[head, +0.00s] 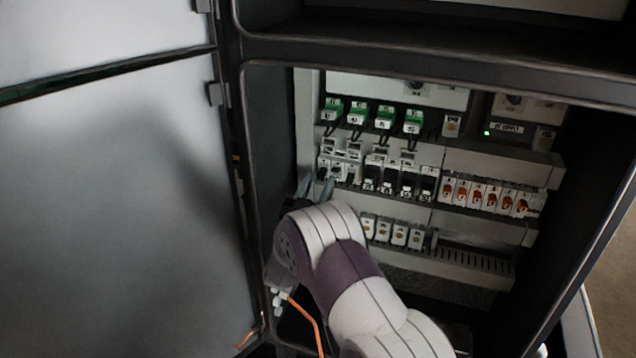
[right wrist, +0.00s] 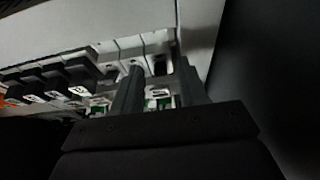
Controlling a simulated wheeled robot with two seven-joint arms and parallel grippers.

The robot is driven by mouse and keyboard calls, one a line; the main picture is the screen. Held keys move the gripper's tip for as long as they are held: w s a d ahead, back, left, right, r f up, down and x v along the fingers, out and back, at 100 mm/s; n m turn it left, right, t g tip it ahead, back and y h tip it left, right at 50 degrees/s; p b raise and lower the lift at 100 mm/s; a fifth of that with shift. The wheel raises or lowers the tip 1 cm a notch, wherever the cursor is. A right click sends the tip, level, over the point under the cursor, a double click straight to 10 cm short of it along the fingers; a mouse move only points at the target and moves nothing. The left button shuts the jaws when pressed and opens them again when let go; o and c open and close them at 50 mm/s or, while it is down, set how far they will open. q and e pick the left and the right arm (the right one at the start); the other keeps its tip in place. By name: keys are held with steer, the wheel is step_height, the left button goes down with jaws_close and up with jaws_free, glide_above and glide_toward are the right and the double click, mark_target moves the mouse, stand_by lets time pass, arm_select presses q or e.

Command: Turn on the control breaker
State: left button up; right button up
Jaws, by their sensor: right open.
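The control breaker cannot be singled out by a readable label. A short group of white breakers (head: 340,166) sits at the left end of the middle row in the open cabinet. My right gripper (head: 317,186) is at the left end of that group, with its jaws apart and nothing held. In the right wrist view the two fingers (right wrist: 160,85) stand on either side of the end white breaker, whose dark toggle (right wrist: 159,65) shows between them. I cannot tell whether the fingers touch it. My forearm hides part of the lower panel. My left gripper is not in view.
Dark breakers (head: 400,181) stand right of the white group, and orange-marked modules (head: 488,194) further right. Green-topped units (head: 384,116) sit above. A green lamp (head: 487,133) is lit at upper right. The open cabinet door (head: 110,190) closes off the left side.

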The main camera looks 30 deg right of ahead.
steer(key=shift+w+d+r, duration=0.1)
jaws_close()
